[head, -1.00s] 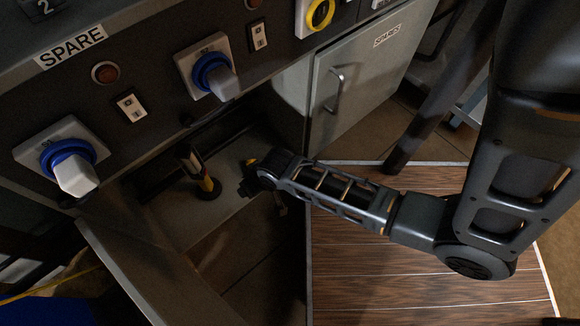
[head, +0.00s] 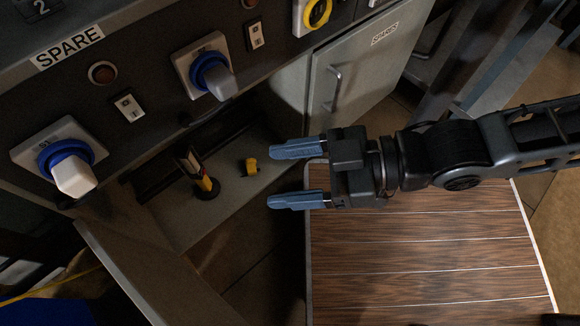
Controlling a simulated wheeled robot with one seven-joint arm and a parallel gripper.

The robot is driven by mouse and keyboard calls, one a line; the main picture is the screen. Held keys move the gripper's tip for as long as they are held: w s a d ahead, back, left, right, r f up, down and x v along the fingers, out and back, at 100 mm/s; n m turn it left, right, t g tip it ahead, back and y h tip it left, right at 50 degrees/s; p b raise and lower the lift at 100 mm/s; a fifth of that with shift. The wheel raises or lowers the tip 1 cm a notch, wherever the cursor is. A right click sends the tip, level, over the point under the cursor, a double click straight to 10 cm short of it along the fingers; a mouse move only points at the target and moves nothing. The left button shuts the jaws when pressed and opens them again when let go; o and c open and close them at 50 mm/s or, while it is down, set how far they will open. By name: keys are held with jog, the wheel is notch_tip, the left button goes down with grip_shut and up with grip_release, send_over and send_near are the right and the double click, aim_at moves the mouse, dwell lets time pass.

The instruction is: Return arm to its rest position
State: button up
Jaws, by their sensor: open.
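My gripper (head: 270,176) reaches in from the right in the head view. Its two blue fingers are spread wide apart with nothing between them. It hangs over the left edge of a wood-topped surface (head: 430,260), pointing left toward an open compartment. My arm (head: 460,150) extends from the gripper to the right edge of the picture.
In the open compartment (head: 185,225) stand a black-and-yellow item (head: 205,186) and a small yellow piece (head: 250,167). Above it is a panel with blue-ringed rotary switches (head: 212,75) (head: 68,168). A closed grey SPARES door (head: 350,80) is behind my gripper. An open flap (head: 140,270) is at lower left.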

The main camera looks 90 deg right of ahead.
notch_tip(320, 180, up, 27)
jog(key=p, duration=2.7)
jog(key=shift+c, duration=0.3)
